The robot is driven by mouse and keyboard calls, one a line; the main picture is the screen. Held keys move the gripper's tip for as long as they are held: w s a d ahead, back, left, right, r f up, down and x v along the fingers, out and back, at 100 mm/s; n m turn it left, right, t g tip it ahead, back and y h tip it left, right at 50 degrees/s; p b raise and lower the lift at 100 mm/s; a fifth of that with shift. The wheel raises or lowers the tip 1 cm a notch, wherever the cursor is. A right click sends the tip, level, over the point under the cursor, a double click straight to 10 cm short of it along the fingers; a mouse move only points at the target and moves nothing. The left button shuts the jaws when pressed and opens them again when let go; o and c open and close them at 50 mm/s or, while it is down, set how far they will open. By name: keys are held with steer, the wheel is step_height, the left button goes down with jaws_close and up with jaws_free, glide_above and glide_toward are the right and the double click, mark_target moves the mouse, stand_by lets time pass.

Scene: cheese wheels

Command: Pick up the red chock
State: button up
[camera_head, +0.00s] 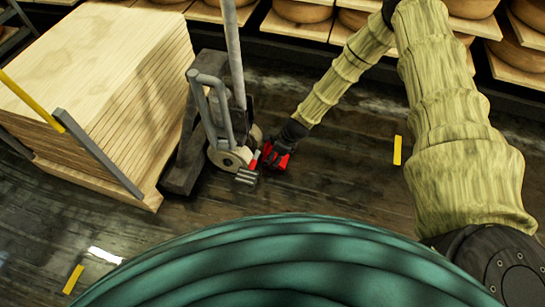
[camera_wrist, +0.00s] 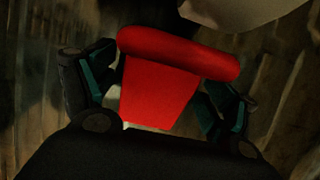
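The red chock (camera_head: 279,163) is on the dark floor, close to the wheel of the grey wheeled lifter. In the wrist view, the chock (camera_wrist: 160,92) shows as a red block with a rounded bar across its far end. My gripper (camera_head: 287,146) is down at the chock, partly covering it in the head view. In the wrist view its two fingers (camera_wrist: 163,98) stand spread on either side of the block. A narrow dark gap shows beside the left finger; contact at the right finger cannot be made out. The chock's underside is hidden.
The wheeled lifter (camera_head: 226,150) with its upright handle stands just left of the chock. A tall stack of wooden boards (camera_head: 120,85) is farther left. Shelves with cheese wheels (camera_head: 302,10) line the back. Open floor (camera_head: 345,180) lies to the right of the chock.

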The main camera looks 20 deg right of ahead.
steer(key=c, duration=1.2)
steer(key=shift+c, duration=0.2)
steer(key=shift+r, duration=0.15)
